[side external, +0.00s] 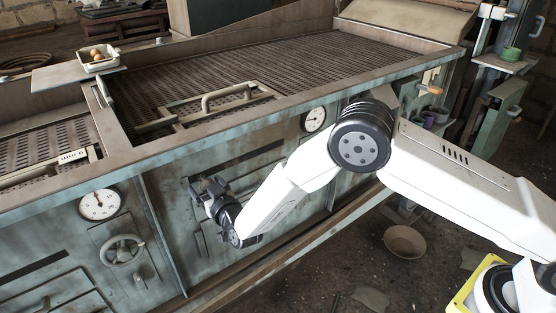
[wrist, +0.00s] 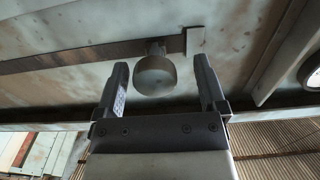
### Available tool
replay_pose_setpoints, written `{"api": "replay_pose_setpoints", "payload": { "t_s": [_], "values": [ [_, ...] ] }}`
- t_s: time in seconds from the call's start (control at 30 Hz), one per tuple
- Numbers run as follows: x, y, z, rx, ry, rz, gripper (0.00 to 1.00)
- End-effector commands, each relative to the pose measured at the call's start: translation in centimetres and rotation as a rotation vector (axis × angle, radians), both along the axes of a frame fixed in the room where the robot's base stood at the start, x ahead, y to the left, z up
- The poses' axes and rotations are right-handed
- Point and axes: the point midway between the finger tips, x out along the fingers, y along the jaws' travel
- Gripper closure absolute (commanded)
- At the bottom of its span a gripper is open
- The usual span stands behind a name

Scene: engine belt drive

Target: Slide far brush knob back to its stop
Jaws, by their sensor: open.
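In the wrist view, a round grey metal knob (wrist: 155,76) sits on a short stem on a dark slotted rail (wrist: 75,62). A pale upright plate (wrist: 195,41) stands at the rail's right end, a little right of the knob. My gripper (wrist: 161,63) is open, with one finger on each side of the knob and a visible gap on both sides. I cannot tell how deep the knob sits between the fingers. In the side view, my gripper (side external: 200,188) is at the green front panel (side external: 175,215); the knob cannot be made out there.
In the side view, a front ledge (side external: 220,122) runs above my gripper. Round gauges (side external: 314,119) and a handwheel (side external: 122,250) stick out from the panel. A bowl (side external: 404,241) lies on the floor. A gauge (wrist: 311,70) also shows in the wrist view.

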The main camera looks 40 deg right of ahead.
Motion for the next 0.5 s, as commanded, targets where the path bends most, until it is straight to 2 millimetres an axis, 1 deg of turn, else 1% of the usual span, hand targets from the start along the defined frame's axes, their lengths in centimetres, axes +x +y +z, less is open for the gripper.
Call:
{"api": "replay_pose_setpoints", "payload": {
  "t_s": [0.27, 0.5],
  "values": [
    [-1.9, 0.1, 0.0, 0.000, 0.001, 0.002, 0.10],
    [-4.5, 0.1, 0.0, -0.001, 0.001, 0.003, 0.10]
  ]
}}
